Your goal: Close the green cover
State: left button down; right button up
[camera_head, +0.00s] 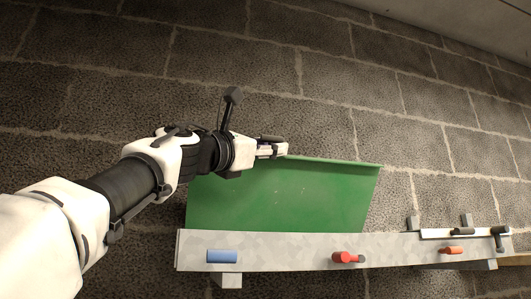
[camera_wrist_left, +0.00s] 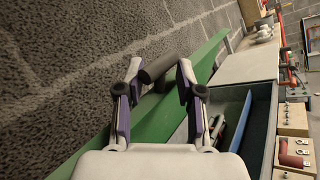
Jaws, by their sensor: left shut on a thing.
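The green cover (camera_head: 285,195) stands raised, its lower edge behind a grey ledge. In the left wrist view the cover (camera_wrist_left: 150,122) runs as a long green strip beside an open grey box (camera_wrist_left: 262,112). My left gripper (camera_head: 278,149) is at the cover's upper edge, shut on the cover, with the arm coming in from the left. In the left wrist view its fingers (camera_wrist_left: 158,95) stand on either side of a dark cylindrical piece (camera_wrist_left: 158,67) at the cover; the exact contact is hard to see. My right gripper is not in view.
The grey ledge (camera_head: 300,247) carries a blue cylinder (camera_head: 222,256), a red knob (camera_head: 346,257) and an orange handle (camera_head: 452,250). A block wall (camera_head: 330,70) rises close behind. The box holds a blue divider (camera_wrist_left: 239,122) and dark items. Wooden blocks (camera_wrist_left: 292,120) stand right of it.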

pick_arm(q)
jog(key=shift+d, duration=0.1)
jog(key=c, duration=1.1)
grip_release()
jog(key=shift+o, duration=1.1)
jog(key=shift+d, duration=0.1)
jog(key=shift+w+d, duration=0.15)
jog(key=shift+d, duration=0.05)
jog(key=shift+a, duration=0.2)
